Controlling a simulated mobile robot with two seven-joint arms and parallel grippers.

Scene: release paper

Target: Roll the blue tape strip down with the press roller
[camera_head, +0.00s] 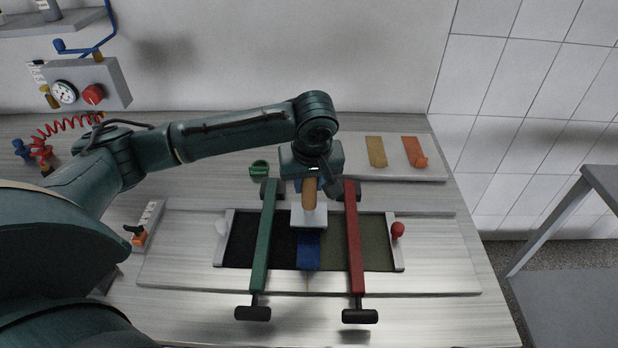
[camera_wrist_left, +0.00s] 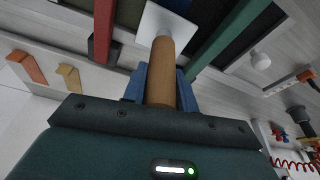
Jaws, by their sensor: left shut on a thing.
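My left gripper (camera_head: 309,183) is shut on the wooden handle of the press roller (camera_head: 308,213). In the left wrist view the handle (camera_wrist_left: 162,72) stands between the blue fingers (camera_wrist_left: 184,90), with the roller's pale head beyond it. The blue tape strip (camera_head: 308,252) lies between a black panel (camera_head: 281,247) and an olive panel (camera_head: 377,242). The pale head covers the strip's far part; its near part shows. Whether the head touches the strip I cannot tell. My right gripper is not in view.
A green bar (camera_head: 263,240) and a red bar (camera_head: 353,240) with black end handles flank the strip. A back board (camera_head: 345,160) carries a yellow piece (camera_head: 376,151) and an orange piece (camera_head: 415,151).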

